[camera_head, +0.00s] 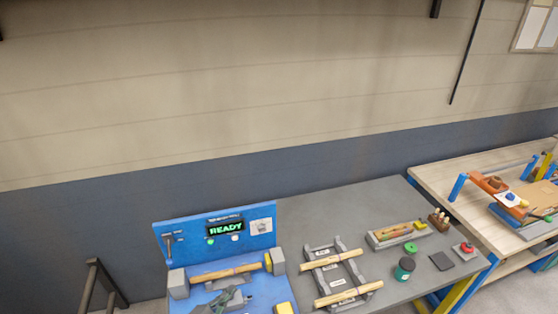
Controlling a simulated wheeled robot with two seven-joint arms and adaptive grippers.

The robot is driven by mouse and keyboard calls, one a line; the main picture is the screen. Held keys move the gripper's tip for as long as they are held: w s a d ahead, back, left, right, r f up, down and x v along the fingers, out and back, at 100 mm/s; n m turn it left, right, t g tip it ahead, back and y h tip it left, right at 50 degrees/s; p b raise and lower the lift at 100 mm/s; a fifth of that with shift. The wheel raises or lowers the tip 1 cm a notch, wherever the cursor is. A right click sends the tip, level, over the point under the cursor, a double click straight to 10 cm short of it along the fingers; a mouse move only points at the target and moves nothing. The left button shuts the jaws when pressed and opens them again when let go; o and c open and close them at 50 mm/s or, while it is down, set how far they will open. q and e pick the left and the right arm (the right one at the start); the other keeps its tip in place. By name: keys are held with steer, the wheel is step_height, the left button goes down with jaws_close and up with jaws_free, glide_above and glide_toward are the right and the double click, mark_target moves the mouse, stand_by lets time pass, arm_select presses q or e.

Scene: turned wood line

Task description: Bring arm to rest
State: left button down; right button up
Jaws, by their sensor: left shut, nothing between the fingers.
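My left gripper (232,296) is low in the head view, over the front part of the blue station (205,247). It is small and dark here, shut, with nothing seen held in it. A turned wood piece (225,273) lies across the station between two grey blocks, just behind the gripper. The station's display (226,228) reads READY in green. My right gripper is out of view.
A grey rack (312,278) to the right holds two wood pieces (331,260). Further right on the grey table (310,215) are a tool tray (398,235), a dark green jar (404,268) and a red button (466,248). A wooden bench (440,178) stands at the right.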

arm_select(q)
steer(key=shift+a+n+y, duration=0.7)
steer(key=shift+n, duration=0.1)
steer(key=s+a+f+n+g+y, duration=0.35)
steer(key=s+a+n+y, duration=0.25)
steer(key=s+a+n, duration=0.5)
steer(key=s+a+f+n+g, duration=0.1)
steer(key=s+a+n+g, duration=0.15)
steer(key=s, duration=0.75)
steer(key=s+a+f+n+g, duration=0.1)
steer(key=s+a+n+g, duration=0.2)
steer(key=s, duration=0.7)
step_height(320, 180, down, 36)
steer(key=s+d+m+g+b, duration=0.2)
steer(key=b, duration=0.3)
steer(key=s+f+g+b, duration=0.1)
steer(key=s+f+b, duration=0.3)
steer(key=s+f, duration=1.5)
step_height(320, 180, down, 3)
steer(key=shift+s+a+r+m+g, duration=0.2)
steer(key=shift+s+m+g, duration=0.1)
steer(key=shift+m+g, duration=0.1)
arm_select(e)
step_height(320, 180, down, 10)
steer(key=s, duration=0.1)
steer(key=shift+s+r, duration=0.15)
